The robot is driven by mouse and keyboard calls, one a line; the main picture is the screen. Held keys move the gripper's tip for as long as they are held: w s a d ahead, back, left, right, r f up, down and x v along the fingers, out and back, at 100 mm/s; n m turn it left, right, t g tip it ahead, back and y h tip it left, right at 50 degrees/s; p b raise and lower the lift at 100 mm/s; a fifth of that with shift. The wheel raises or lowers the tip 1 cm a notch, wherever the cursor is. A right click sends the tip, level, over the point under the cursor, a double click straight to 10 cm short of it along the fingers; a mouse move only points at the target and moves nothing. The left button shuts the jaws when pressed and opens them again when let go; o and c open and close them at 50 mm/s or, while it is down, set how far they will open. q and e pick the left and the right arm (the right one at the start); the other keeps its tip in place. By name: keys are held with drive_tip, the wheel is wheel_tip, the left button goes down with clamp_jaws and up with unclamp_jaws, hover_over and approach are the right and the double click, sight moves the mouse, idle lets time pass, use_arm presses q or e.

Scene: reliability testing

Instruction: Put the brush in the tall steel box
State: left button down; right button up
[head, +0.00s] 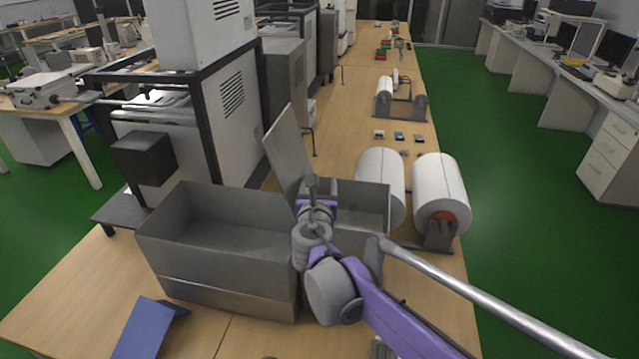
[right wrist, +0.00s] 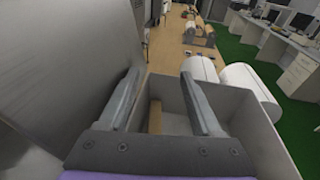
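A grey steel box (head: 220,286) stands open on the wooden table, with a large left section and a smaller right part (head: 372,203). My right gripper (head: 312,185) is over the middle of it, beside a tilted grey panel (head: 283,150). In the right wrist view the two fingers of my right gripper (right wrist: 160,78) are apart, above the smaller open part. A tan wooden bar (right wrist: 155,116) shows between the fingers, low down; it may be the brush, but I cannot tell. No bristles are visible. My left gripper is out of view.
Two large white rolls (head: 441,187) stand on a holder right of the box. A blue object (head: 142,328) lies at the front left. A tall machine (head: 225,105) stands behind the box. Small items lie farther back on the table.

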drive_tip(key=s+r, duration=0.1)
drive_tip(key=s, duration=0.9)
drive_tip(key=shift+s+a+r+b, duration=0.3)
drive_tip(key=shift+s+b, duration=0.05)
drive_tip(key=shift+f, duration=0.1)
